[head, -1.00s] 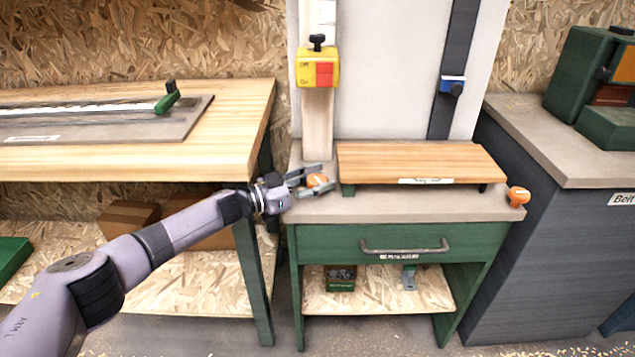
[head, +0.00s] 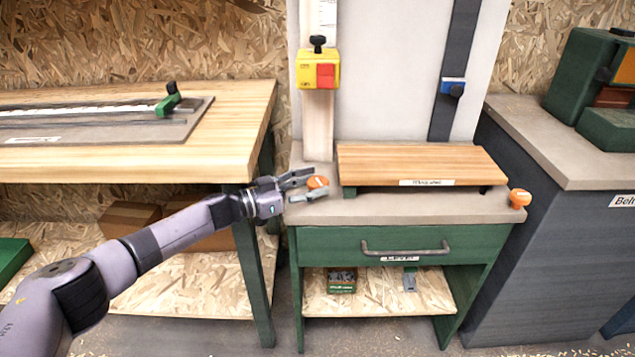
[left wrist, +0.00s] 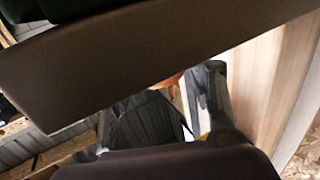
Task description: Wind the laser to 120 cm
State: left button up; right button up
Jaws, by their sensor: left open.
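My left gripper (head: 306,186) is open at the front left corner of the grey bench top. Its two fingers lie on either side of an orange knob (head: 318,182); I cannot tell whether they touch it. A bit of orange also shows in the left wrist view (left wrist: 168,82), mostly hidden behind the dark slab and a finger. A blue block with a black knob (head: 453,87) sits on the dark vertical rail (head: 440,125). A pale scale strip (head: 326,20) is on the wooden post; its numbers are too small to read. My right gripper is not in view.
A yellow switch box (head: 303,70) with a red button is on the post. A raised wooden board (head: 420,163) stands on the bench beside the knob. A second orange knob (head: 519,198) is at the right corner. A wooden table (head: 235,130) stands at left.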

pick_arm(q)
jog(key=v, duration=1)
jog(key=shift+a, duration=0.1)
